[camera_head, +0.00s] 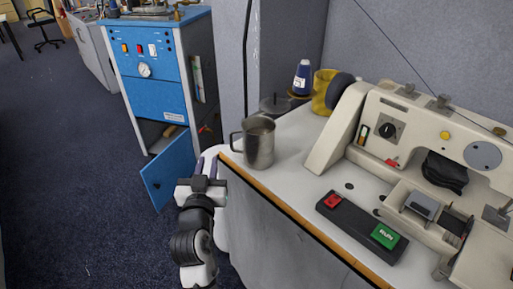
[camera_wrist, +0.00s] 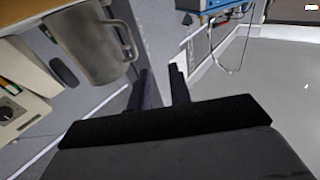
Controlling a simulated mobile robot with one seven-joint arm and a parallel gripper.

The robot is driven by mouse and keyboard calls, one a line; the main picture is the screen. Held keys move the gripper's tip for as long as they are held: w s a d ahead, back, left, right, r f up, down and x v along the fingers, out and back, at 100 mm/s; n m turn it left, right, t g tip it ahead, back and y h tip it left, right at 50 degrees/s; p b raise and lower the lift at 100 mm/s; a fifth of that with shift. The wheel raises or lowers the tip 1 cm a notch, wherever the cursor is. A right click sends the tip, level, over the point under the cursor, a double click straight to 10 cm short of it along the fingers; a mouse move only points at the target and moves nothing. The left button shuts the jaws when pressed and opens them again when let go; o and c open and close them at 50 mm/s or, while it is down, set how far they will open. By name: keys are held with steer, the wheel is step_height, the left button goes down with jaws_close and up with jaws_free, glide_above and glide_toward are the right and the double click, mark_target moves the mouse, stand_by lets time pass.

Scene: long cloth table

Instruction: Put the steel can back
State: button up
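The steel can (camera_head: 258,143), a grey metal mug-like can with a side handle, stands upright near the left edge of the white sewing-machine table (camera_head: 290,178). In the wrist view the can (camera_wrist: 95,42) shows at the upper left, tilted by the camera angle, with its handle towards the fingers. My gripper (camera_head: 206,166) is just left of the table edge, left of and a little below the can in the head view. In the wrist view its two dark fingers (camera_wrist: 162,88) stand apart with nothing between them. The can is outside the fingers.
A sewing machine (camera_head: 430,135) and a control box with red and green buttons (camera_head: 362,226) stand right of the can. A dark pot (camera_head: 275,103), a blue thread cone (camera_head: 302,78) and a yellow item (camera_head: 323,92) stand behind. A blue cabinet (camera_head: 157,97) has its lower door open.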

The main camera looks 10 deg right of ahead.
mark_target(232, 147)
steer(key=d+f+m+g+h, duration=0.1)
steer(key=d+f+h, duration=0.1)
steer(key=d+f, duration=0.15)
steer(key=p+x, duration=0.4)
steer(key=x, duration=0.8)
steer(key=shift+w+d+r, duration=0.1)
steer(key=shift+w+r, duration=0.05)
steer(key=shift+w, duration=0.45)
jaws_close()
